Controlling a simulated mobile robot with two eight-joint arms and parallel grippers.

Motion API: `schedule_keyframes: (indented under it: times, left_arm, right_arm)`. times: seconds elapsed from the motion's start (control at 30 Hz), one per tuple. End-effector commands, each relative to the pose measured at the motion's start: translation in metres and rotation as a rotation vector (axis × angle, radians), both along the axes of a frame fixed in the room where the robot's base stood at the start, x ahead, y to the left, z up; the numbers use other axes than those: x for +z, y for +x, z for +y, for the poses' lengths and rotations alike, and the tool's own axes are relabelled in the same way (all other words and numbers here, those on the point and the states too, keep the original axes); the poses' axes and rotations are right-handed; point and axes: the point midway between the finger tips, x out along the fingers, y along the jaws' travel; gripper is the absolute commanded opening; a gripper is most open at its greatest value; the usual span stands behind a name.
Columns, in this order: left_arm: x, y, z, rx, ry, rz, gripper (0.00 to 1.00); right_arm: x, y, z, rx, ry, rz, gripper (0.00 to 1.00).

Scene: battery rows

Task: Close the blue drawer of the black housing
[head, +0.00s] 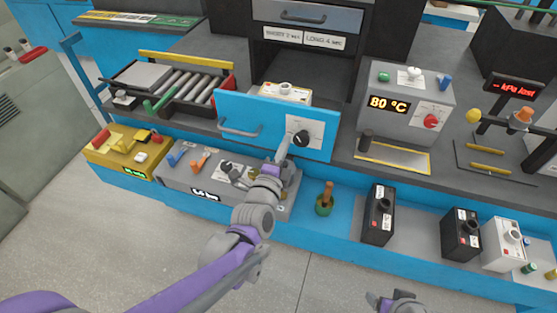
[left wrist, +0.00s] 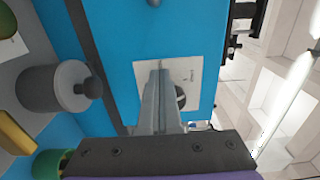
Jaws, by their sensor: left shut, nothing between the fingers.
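The blue drawer (head: 262,108) stands pulled out from the black housing (head: 384,32). Its front has a grey bar handle (head: 240,131) at the left and a white plate with a black knob (head: 300,139) at the right. A whitish object (head: 286,92) shows behind the front. My left gripper (head: 288,150) is shut and empty, close in front of the plate. In the left wrist view its fingers (left wrist: 163,75) overlap the white plate on the blue front (left wrist: 200,35); whether they touch it I cannot tell. My right gripper (head: 391,301) is partly cut off at the bottom edge.
A roller tray (head: 190,88) stands left of the drawer. A grey box reading 80 °C (head: 392,84) stands right of it. Below are a grey control panel (head: 210,178), a green-based orange peg (head: 325,200) and black batteries (head: 378,214). A grey drawer (head: 330,16) sits above.

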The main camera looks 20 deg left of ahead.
Motion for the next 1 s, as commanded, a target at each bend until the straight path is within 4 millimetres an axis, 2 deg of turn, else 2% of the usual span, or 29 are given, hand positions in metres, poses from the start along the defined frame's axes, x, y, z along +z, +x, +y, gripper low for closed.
schedule_keyframes:
  times: [0.2,0.73,0.87,1.0]
  left_arm:
    - [0.000,0.017,-0.001,0.000,0.000,0.000,0.00]
    - [0.000,0.024,-0.001,0.000,0.000,0.000,0.00]
    - [0.000,0.039,-0.001,0.000,0.000,0.000,0.00]
    - [-0.001,0.067,-0.002,0.000,0.001,0.000,0.00]
  right_arm:
    - [-0.001,0.000,0.000,0.000,0.000,0.000,0.76]
    - [-0.002,0.000,0.000,0.000,0.000,0.001,0.76]
    - [-0.003,0.000,0.000,0.000,0.000,0.001,0.76]
    - [-0.006,0.000,0.000,0.000,0.000,0.002,0.76]
